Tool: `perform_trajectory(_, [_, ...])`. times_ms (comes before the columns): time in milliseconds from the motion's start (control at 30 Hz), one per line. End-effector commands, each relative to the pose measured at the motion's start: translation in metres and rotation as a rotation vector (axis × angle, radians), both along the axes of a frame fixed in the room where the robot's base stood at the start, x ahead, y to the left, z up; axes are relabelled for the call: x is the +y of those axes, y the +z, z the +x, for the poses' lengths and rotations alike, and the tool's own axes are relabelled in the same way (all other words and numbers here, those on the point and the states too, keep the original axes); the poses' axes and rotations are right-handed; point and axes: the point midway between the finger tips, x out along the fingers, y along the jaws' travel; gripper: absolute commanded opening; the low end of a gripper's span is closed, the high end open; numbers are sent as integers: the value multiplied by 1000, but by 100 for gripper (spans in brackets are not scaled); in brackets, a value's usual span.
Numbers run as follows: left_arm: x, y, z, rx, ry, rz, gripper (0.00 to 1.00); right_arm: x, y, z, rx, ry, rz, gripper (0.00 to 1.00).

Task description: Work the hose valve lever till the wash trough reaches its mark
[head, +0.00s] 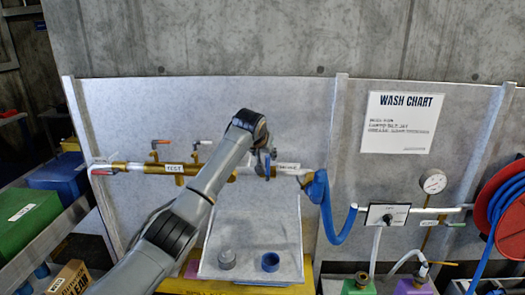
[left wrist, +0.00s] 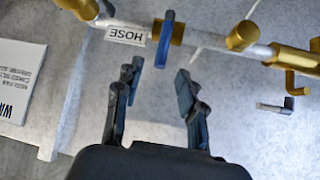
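The hose valve is a brass fitting on the pipe, with a blue lever (left wrist: 166,38) beside an upside-down HOSE label (left wrist: 125,35) in the left wrist view. The lever stands across the pipe there. In the head view the HOSE label (head: 287,166) shows right of my left gripper (head: 264,156), which partly hides the valve. In the left wrist view my left gripper (left wrist: 160,82) has its two fingers apart with nothing between them. The lever lies just beyond the fingertips, apparently not touched. I cannot identify the wash trough or its mark. My right gripper is not in view.
A TEST-labelled brass pipe (head: 160,168) with small levers runs left along the wall panel. A blue hose (head: 332,218) hangs right of the valve. A gauge (head: 433,181), a black-and-white control plate (head: 387,216) and a red hose reel (head: 500,205) are farther right.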

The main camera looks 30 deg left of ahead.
Motion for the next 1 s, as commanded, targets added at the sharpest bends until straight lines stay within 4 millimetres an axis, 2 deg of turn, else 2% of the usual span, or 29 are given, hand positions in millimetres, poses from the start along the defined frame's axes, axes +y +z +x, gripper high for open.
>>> perform_trajectory(200, [-5,20,-20,-1,0,0,39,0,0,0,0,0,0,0])
perform_trajectory(433, [-6,27,-28,2,0,1,39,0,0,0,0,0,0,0])
perform_trajectory(867, [-7,27,-28,2,-1,0,39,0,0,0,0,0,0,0])
perform_trajectory(967, [-11,17,-30,12,-10,6,39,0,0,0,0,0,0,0])
perform_trajectory(1000, [-16,6,-33,22,-21,10,39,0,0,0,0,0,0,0])
